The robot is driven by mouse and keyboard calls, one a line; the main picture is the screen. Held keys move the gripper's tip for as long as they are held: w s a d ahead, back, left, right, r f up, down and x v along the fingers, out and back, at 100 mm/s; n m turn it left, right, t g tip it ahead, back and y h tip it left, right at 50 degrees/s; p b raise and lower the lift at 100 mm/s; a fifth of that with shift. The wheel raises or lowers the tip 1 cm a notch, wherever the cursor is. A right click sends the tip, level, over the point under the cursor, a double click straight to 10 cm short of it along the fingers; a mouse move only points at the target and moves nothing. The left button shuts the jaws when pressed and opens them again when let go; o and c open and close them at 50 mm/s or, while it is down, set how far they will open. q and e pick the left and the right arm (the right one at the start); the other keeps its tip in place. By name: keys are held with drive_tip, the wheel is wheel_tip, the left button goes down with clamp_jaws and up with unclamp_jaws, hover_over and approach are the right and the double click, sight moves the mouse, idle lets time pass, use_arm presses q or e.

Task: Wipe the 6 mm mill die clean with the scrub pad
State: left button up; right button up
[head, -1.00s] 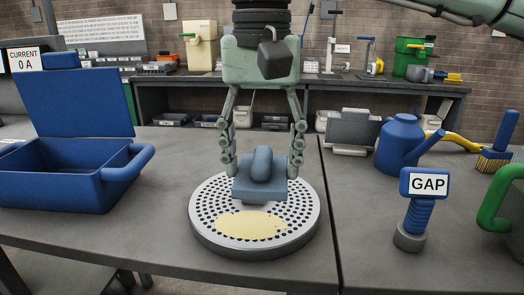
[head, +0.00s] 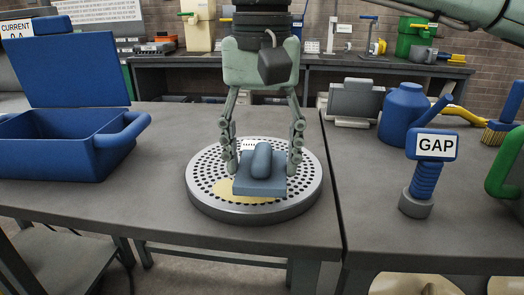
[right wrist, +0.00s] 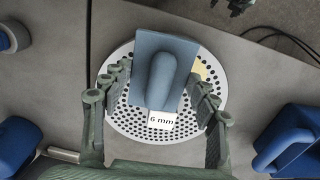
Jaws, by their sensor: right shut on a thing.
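The mill die (head: 305,190) is a round grey perforated disc lying flat on the table. A "6 mm" label on it shows in the right wrist view (right wrist: 162,121). A pale yellow patch (head: 225,190) lies on its front left part, partly covered by the pad. The blue scrub pad (head: 262,170) has a rounded grip on top. My right gripper (head: 262,165) has its fingers on either side of that grip and is shut on the pad, over the die. Contact under the pad is hidden. My left gripper is not in view.
An open blue box (head: 60,150) stands at the left. At the right are a GAP gauge (head: 425,175), a blue can (head: 402,115), a brush (head: 500,125) and a green handle (head: 505,165). The table's front edge is close to the die.

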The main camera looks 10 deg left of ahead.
sight(291, 195)
drive_tip(key=shift+f, duration=0.25)
idle(0.4)
drive_tip(key=shift+f+b, duration=1)
drive_tip(key=shift+f, duration=0.25)
drive_tip(key=shift+d, duration=0.3)
drive_tip(key=shift+w+d+b, duration=0.1)
drive_tip(key=shift+d+b, duration=0.25)
drive_tip(key=shift+d, duration=1.6)
drive_tip(key=shift+a+p, duration=0.6)
drive_tip(key=shift+a, duration=1.7)
